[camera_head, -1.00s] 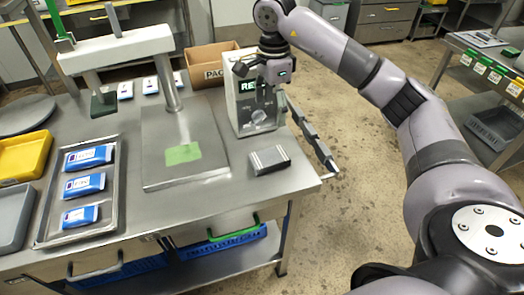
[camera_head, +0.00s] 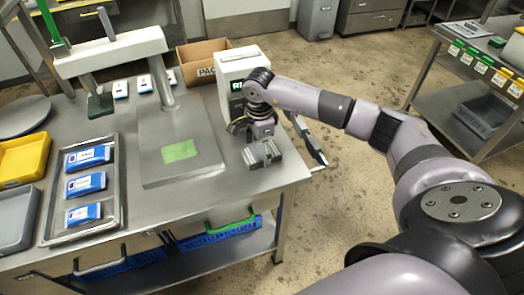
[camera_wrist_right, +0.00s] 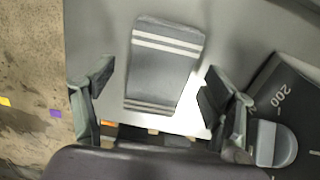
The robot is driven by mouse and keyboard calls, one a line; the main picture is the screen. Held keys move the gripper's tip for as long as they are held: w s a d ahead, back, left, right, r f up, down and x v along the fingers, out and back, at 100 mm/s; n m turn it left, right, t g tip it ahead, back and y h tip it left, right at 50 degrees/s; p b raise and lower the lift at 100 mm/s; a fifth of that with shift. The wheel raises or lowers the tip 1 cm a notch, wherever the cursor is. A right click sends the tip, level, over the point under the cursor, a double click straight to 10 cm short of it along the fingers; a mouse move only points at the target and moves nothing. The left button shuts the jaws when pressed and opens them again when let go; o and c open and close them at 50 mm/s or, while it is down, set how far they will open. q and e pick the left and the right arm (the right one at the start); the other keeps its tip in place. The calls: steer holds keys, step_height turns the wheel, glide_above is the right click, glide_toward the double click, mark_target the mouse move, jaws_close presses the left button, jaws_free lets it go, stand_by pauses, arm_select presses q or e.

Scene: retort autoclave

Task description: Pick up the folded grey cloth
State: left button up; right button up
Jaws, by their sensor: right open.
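The folded grey cloth (camera_head: 262,154) lies flat on the steel table near its front right corner. It is grey with pale stripes, and it also shows in the right wrist view (camera_wrist_right: 163,70). My right gripper (camera_head: 260,137) is low over the cloth in the head view and hides its back part. In the right wrist view the right gripper (camera_wrist_right: 157,92) is open, with one finger on each side of the cloth. Visible gaps separate both fingers from the cloth. My left gripper is not in view.
A white box with a dial (camera_head: 231,92) stands close behind the cloth; its dial (camera_wrist_right: 283,105) is beside one finger. A steel plate with a green patch (camera_head: 180,167) lies to the left. Grey parts (camera_head: 304,137) stick out past the table's right edge.

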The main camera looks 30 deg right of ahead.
steer(key=shift+d+f, duration=0.1)
steer(key=shift+f, duration=0.6)
steer(key=shift+c, duration=0.5)
steer(key=c, duration=1.1)
